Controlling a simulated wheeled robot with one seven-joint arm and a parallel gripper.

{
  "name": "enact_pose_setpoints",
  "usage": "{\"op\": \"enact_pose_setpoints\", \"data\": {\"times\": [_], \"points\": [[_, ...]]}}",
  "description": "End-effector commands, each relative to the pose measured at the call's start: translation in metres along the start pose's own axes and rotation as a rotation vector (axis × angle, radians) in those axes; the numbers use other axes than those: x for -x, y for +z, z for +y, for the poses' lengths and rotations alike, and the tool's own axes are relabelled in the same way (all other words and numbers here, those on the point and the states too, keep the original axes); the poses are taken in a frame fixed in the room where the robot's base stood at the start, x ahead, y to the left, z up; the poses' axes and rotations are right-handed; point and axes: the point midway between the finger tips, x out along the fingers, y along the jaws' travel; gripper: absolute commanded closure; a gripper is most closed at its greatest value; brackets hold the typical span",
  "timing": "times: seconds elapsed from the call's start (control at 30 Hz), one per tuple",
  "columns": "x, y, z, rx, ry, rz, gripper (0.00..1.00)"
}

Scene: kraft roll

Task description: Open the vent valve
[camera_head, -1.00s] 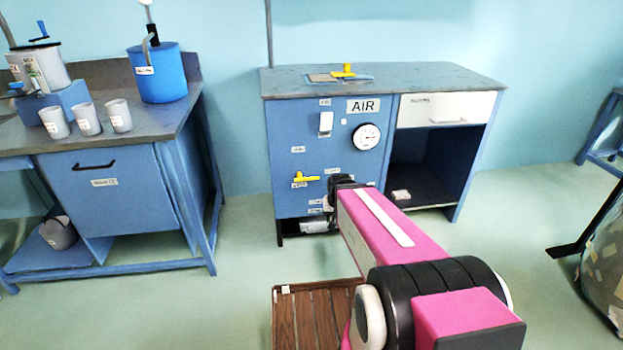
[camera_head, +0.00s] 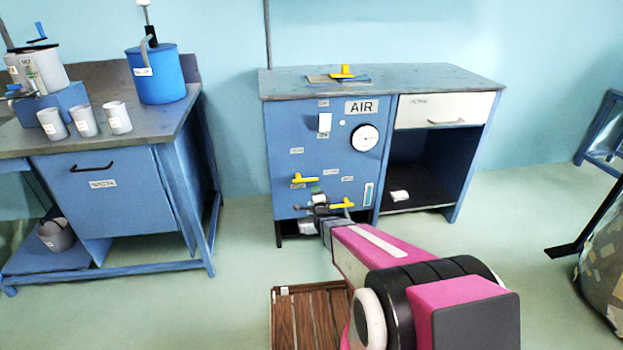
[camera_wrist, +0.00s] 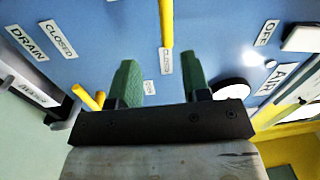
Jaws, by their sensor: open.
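The blue AIR cabinet (camera_head: 290,125) carries two yellow lever handles. The left lever (camera_head: 304,179) lies about level; it also shows in the wrist view (camera_wrist: 166,22), its end at a label that seems to read CLOSED. The second lever (camera_head: 343,204) is lower right, and likely the handle (camera_wrist: 88,97) at left in the wrist view. I cannot read which is the vent valve. My gripper (camera_wrist: 160,82) is open and empty, its green fingertips spread in front of the panel below the upper lever's end. In the head view my gripper (camera_head: 319,201) is by the cabinet's lower front.
A gauge (camera_head: 365,138) and a white switch plate (camera_head: 325,122) sit higher on the panel. A yellow-handled item (camera_head: 343,72) lies on the cabinet top. A wooden slatted platform (camera_head: 310,318) is on the floor before the cabinet. A workbench (camera_head: 110,200) stands left.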

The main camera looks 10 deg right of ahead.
Motion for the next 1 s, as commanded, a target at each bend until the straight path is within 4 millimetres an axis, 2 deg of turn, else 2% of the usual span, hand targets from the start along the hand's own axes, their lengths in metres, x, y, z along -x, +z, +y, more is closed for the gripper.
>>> {"op": "enact_pose_setpoints", "data": {"times": [0.17, 0.43, 0.9, 1.0], "points": [[-0.001, 0.003, 0.003, -0.090, -0.101, 0.002, 0.57], [-0.015, 0.003, 0.001, -0.102, -0.115, 0.001, 0.57], [-0.091, 0.002, -0.007, -0.100, -0.114, 0.002, 0.57], [-0.102, 0.002, -0.009, -0.100, -0.114, 0.002, 0.57]]}}
